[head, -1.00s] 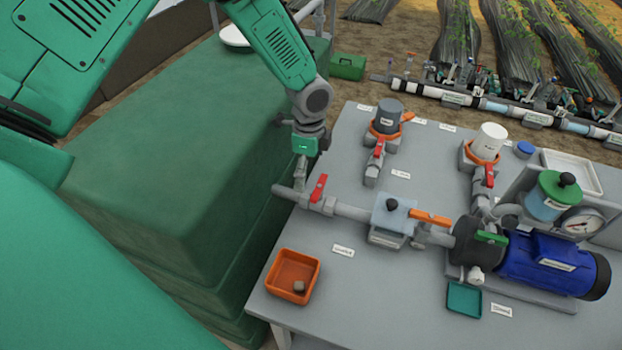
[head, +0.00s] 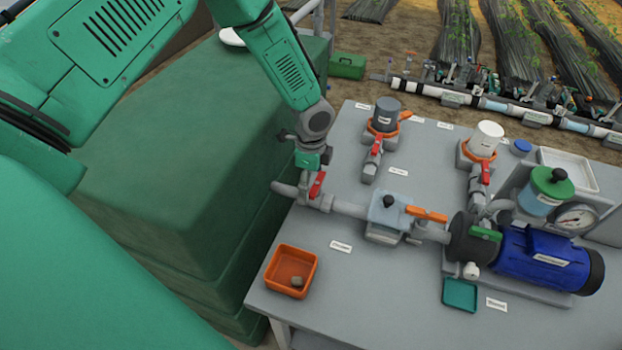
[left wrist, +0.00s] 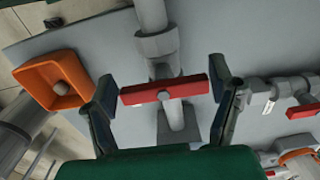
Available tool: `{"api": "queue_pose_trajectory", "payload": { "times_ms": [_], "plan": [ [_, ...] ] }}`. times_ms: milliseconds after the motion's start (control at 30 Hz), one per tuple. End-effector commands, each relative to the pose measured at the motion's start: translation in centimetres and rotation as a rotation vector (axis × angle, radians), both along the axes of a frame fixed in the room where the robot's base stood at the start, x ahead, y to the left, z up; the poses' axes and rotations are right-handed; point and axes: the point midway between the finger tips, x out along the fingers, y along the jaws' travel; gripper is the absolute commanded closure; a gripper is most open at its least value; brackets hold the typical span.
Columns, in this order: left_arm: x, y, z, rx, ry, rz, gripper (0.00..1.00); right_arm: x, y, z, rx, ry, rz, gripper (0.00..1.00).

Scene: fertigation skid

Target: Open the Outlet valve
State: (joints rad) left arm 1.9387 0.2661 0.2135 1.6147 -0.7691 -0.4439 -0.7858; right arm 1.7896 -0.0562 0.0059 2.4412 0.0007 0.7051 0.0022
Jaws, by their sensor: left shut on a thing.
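A red valve handle (head: 317,184) sits on the grey pipe at the table's left end, beside the green tank. It lies crosswise to the pipe, clearest in the left wrist view (left wrist: 165,92). My left gripper (head: 309,172) is over this valve, pointing down. In the left wrist view its two fingers (left wrist: 163,88) are at the two ends of the handle, shut on it. The small labels on the table are too blurred to read, so the valve's name cannot be told. My right gripper is not in view.
An orange tray (head: 272,270) with a small grey piece stands in front. Two more red-handled valves (head: 375,147) (head: 485,172) stand behind. An orange handle (head: 427,215), a filter and a blue pump (head: 545,262) lie to the right. The green tank (head: 170,215) is at left.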

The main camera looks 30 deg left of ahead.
Motion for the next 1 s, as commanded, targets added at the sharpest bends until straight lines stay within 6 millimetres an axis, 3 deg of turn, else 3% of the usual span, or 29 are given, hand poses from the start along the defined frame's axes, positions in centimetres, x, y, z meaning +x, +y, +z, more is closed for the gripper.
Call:
{"api": "queue_pose_trajectory", "payload": {
  "times_ms": [733,1000],
  "plan": [
    [0.45,0.19,0.25,-0.008,-0.014,0.006,0.54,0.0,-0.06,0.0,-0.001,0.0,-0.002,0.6],
    [0.44,0.39,0.22,-0.005,-0.013,0.105,0.54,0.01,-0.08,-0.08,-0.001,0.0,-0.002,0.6]
  ]
}}
